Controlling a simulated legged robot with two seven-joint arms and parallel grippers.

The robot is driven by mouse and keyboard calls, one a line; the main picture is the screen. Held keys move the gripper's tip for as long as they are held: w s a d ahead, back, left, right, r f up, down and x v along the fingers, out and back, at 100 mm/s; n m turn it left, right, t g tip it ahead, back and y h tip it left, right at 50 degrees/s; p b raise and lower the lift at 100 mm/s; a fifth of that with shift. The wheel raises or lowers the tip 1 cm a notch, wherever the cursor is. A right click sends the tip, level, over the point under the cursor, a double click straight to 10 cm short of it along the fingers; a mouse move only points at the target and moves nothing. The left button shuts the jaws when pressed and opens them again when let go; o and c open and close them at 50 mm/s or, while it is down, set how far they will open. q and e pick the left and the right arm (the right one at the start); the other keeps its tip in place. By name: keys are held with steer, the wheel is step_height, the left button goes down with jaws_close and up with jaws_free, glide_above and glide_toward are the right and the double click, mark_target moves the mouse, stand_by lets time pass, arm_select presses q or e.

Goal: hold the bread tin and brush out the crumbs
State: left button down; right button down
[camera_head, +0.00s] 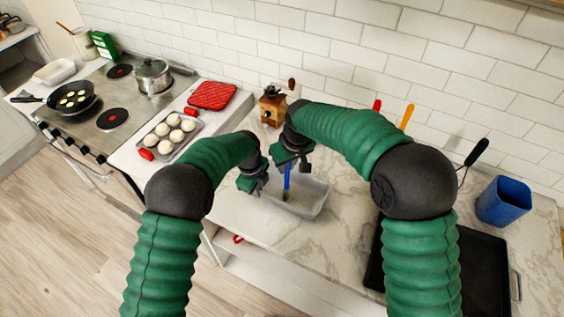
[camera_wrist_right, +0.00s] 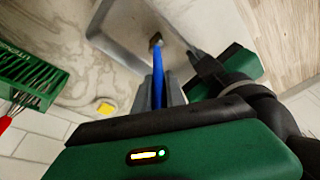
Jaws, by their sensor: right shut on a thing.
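The bread tin (camera_head: 312,207) is a pale grey rectangular pan on the marble counter; its inside shows in the right wrist view (camera_wrist_right: 122,48). My right gripper (camera_head: 288,165) is above the tin, shut on the blue handle of a brush (camera_head: 287,183). In the right wrist view the brush (camera_wrist_right: 158,68) points down into the tin, with its dark tip at or near the tin floor. My left gripper (camera_head: 250,183) is at the tin's left end, with its fingers at the rim (camera_wrist_right: 195,58). Whether they grip it is unclear. I cannot make out crumbs.
A wooden grinder (camera_head: 272,106) stands behind the tin. A tray of buns (camera_head: 171,132) and a red mat (camera_head: 212,95) are to the left, near the stove. A black tray (camera_head: 483,270) and a blue cup (camera_head: 503,201) are at right.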

steer(key=shift+s+d, duration=0.5)
steer(key=shift+d, duration=0.25)
steer(key=shift+s+d, duration=0.5)
steer(key=shift+d, duration=0.2)
steer(key=s+d, duration=0.1)
steer(key=d, duration=0.1)
steer(key=s+d, duration=0.1)
steer(key=d, duration=0.1)
steer(key=shift+s, duration=0.4)
steer(key=w+a, duration=0.3)
steer(key=a, duration=0.2)
steer(key=shift+w+a, duration=0.3)
steer(key=shift+a, duration=0.05)
steer(key=w+a, duration=0.1)
steer(key=a, duration=0.1)
steer(key=shift+w+a, duration=0.3)
steer(key=shift+w, duration=0.1)
